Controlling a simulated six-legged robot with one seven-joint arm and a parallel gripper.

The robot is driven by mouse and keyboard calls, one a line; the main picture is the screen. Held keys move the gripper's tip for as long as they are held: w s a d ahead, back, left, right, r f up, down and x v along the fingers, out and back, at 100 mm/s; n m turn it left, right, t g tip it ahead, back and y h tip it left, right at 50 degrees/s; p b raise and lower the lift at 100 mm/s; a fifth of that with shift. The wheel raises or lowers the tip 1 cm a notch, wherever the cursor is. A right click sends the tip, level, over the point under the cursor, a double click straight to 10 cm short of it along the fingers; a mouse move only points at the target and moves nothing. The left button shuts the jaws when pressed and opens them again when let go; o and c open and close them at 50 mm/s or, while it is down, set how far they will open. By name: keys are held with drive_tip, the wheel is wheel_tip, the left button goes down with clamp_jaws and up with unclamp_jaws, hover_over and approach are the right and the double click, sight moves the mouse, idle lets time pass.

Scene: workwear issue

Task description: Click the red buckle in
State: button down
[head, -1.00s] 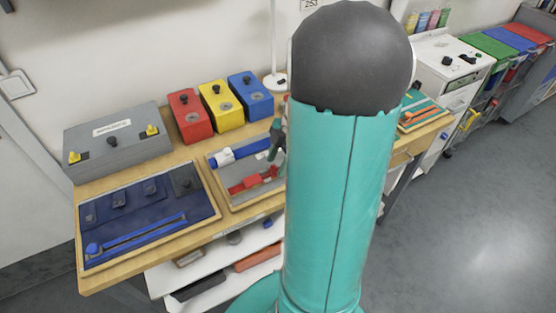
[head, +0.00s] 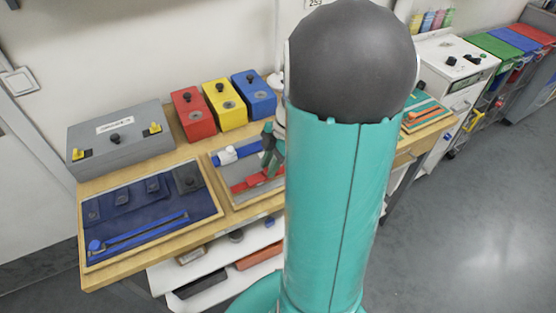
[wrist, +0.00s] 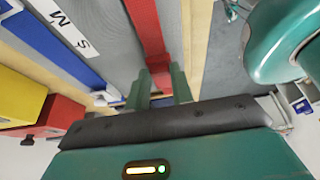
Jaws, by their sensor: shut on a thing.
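The red buckle (head: 254,182) lies on its red strap on the grey panel (head: 222,178) in the middle of the bench. My gripper (head: 270,168) reaches down over its right part, and my arm hides what lies further right. In the wrist view, my gripper's two fingers (wrist: 160,86) stand on either side of a red buckle piece (wrist: 160,74) and are shut on it. The red strap (wrist: 147,28) runs from there to the top of the picture. How far the buckle halves are joined cannot be told.
A navy panel (head: 135,222) is at left. A grey case (head: 122,146) and red (head: 192,115), yellow (head: 223,106) and blue (head: 254,95) boxes stand along the wall.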

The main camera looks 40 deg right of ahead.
drive_tip(key=c, duration=1.2)
unclamp_jaws()
drive_tip(key=shift+a, duration=0.1)
drive_tip(key=v, duration=1.3)
drive_tip(key=shift+d+r, duration=0.2)
drive_tip(key=shift+r, duration=0.15)
drive_tip(key=s+a+r+m+t+h, duration=0.2)
drive_tip(key=a+m, duration=0.5)
drive_tip(key=a, duration=0.6)
drive_tip(key=s+a+r+m+t+h, duration=0.2)
drive_tip(key=a+m, duration=0.5)
drive_tip(key=a, duration=0.6)
drive_tip(key=shift+s+m, duration=0.35)
drive_tip(key=shift+m, duration=0.05)
